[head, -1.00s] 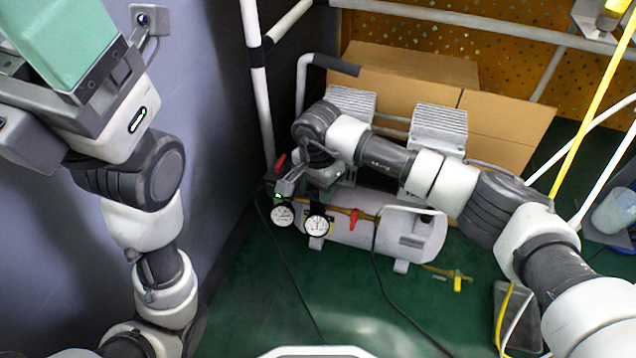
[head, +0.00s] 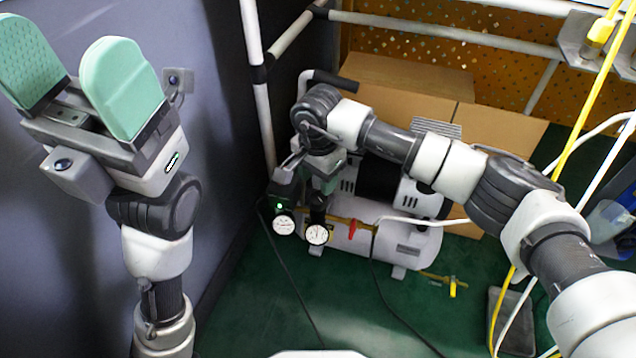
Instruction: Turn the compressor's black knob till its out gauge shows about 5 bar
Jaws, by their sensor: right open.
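The compressor (head: 400,240) is a light grey tank unit on the green floor. Two round white gauges sit at its left end: a left one (head: 283,225) and a right one (head: 317,234). Their needles are too small to read. The black knob (head: 318,208) appears as a dark shape just above the right gauge, partly covered by my gripper. My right gripper (head: 325,187) is open and points down close above the knob; I cannot tell whether it touches. My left gripper (head: 80,85) is open and empty at the upper left, with green finger pads, far from the compressor.
A red-handled valve (head: 353,229) is right of the gauges. Cardboard boxes (head: 500,140) stand behind the compressor. White rails (head: 257,90) rise at left and back. A black cable (head: 290,290) lies on the green floor. Yellow and white hoses (head: 575,150) hang at the right.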

